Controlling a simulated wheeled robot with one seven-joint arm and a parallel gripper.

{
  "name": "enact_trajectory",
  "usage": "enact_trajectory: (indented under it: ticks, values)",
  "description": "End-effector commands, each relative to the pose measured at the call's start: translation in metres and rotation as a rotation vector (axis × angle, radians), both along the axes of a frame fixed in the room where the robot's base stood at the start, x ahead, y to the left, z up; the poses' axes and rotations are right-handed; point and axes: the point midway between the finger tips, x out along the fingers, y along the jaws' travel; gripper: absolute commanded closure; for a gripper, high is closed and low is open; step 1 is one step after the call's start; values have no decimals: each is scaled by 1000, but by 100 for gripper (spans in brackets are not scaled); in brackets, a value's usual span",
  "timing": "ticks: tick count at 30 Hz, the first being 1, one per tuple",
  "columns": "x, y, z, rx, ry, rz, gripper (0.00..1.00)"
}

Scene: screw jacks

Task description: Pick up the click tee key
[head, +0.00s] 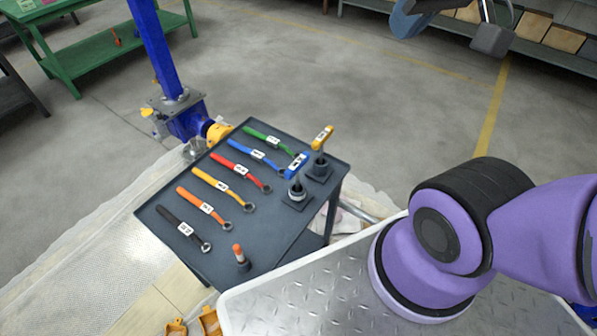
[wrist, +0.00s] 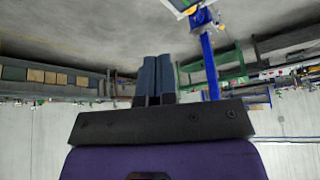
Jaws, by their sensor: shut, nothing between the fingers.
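Two tee-handled tools stand upright in square holders at the right edge of a dark grey tray table (head: 278,235) in the head view. One tee key (head: 297,170) has a blue handle with a white label. The other tee key (head: 321,140) has an orange-yellow handle and stands just behind it. The labels are too small to read, so I cannot tell which is the click one. My gripper (wrist: 156,62) shows in the wrist view with its two blue-grey fingers side by side, shut and empty. Neither tee key is visible in the wrist view.
Several ring-ended wrenches, including a black one (head: 184,230) and a red one (head: 240,172), lie on the tray. A short orange-topped tool (head: 240,256) stands at its front. A blue jack column (head: 157,50) rises behind. A diamond-plate surface (head: 310,295) lies at front right.

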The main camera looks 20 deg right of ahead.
Motion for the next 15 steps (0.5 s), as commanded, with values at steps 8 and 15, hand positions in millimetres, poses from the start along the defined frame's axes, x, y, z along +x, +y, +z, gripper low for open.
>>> enact_trajectory:
  ticks: [8,15]
  values:
    - [0,0,0,0,0,0,100]
    - [0,0,0,0,0,0,88]
